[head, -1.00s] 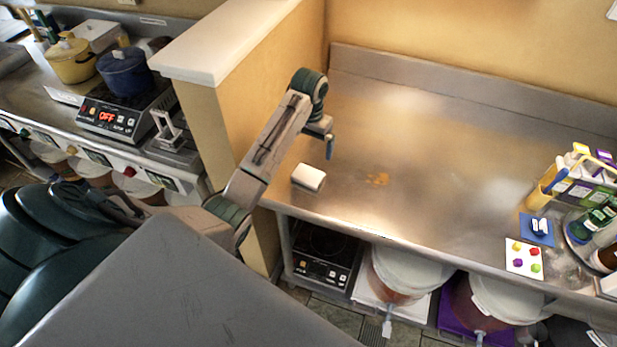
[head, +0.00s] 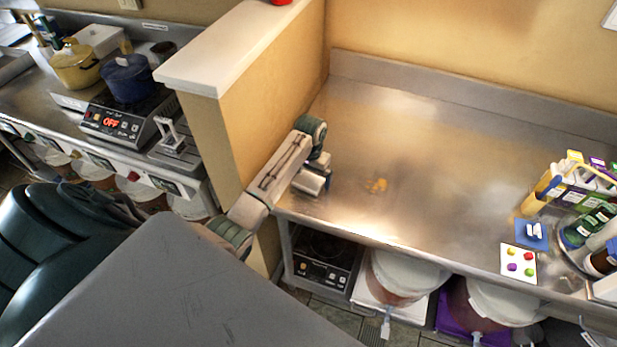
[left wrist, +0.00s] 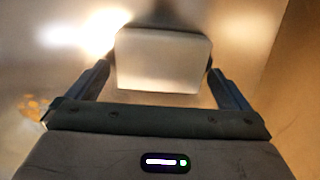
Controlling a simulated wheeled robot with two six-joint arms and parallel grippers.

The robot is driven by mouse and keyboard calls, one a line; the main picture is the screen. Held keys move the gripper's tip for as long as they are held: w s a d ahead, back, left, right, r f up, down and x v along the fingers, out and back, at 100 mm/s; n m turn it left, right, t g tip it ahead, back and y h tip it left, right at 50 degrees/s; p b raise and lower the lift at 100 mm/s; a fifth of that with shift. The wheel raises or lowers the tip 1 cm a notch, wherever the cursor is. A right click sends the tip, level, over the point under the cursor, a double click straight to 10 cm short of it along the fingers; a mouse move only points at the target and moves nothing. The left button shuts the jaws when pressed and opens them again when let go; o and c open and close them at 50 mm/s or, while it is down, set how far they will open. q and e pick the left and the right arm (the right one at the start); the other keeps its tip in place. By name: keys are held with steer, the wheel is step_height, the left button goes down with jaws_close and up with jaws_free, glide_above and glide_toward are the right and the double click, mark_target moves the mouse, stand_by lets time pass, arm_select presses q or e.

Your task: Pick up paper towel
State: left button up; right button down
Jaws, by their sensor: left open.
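The paper towel (left wrist: 163,62) is a white folded block lying on the steel counter. In the left wrist view it lies between the two fingers of my left gripper, near their tips. The fingers stand open, one along each side of it; I cannot tell whether either touches it. In the head view my left gripper (head: 322,184) is low over the counter near its front left corner, and the gripper and wrist hide the towel. My right gripper is not in view.
The steel counter (head: 440,160) is mostly clear, with an orange stain (head: 377,185) right of the gripper. A partition wall (head: 270,105) stands close on the left. A bottle carrier (head: 570,190), a blue card (head: 532,233) and a dotted card (head: 518,262) are at the right.

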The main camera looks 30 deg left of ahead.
mark_target(310, 178)
arm_select(q)
steer(key=shift+c, duration=0.4)
steer(key=c, duration=0.8)
steer(key=shift+r+b, duration=0.45)
steer(key=shift+r, duration=0.05)
step_height(310, 178, up, 2)
steer(key=shift+r+b, duration=0.2)
steer(key=shift+b, duration=0.75)
steer(key=s, duration=0.2)
steer(key=s+b, duration=0.1)
steer(key=s, duration=0.2)
steer(key=s+d+b, duration=0.1)
steer(key=s, duration=0.2)
steer(key=shift+d+r, duration=0.1)
steer(key=shift+r, duration=0.1)
steer(key=s, duration=0.2)
steer(key=s+d+r, duration=0.1)
steer(key=s, duration=0.2)
steer(key=s+p, duration=0.1)
steer(key=s, duration=0.2)
steer(key=shift+d+r, duration=0.15)
steer(key=shift+d, duration=0.05)
